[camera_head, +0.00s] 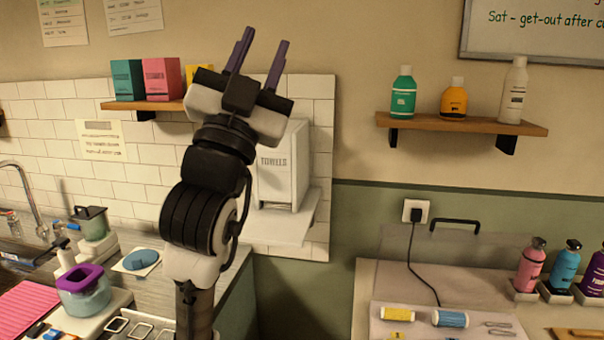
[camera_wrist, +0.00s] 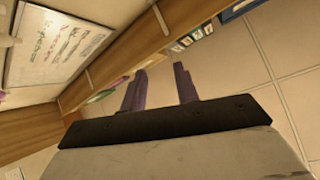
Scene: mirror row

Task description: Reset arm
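My gripper (camera_head: 259,52) is raised high in the head view, in front of the tiled wall and the left shelf. Its two dark purple fingers point up and stand apart, with nothing between them. In the wrist view my gripper (camera_wrist: 161,88) also shows two separate fingers with an empty gap. My arm rises from the bottom of the head view, between the left counter and the right counter. It hides part of the left shelf and part of the towel dispenser.
A towel dispenser (camera_head: 283,170) is behind my arm. Boxes (camera_head: 161,78) stand on the left shelf (camera_head: 133,105). Bottles (camera_head: 403,94) stand on the right shelf (camera_head: 450,124). A tub with a purple rim (camera_head: 83,279) is on the left counter; spools (camera_head: 450,318) lie on the right.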

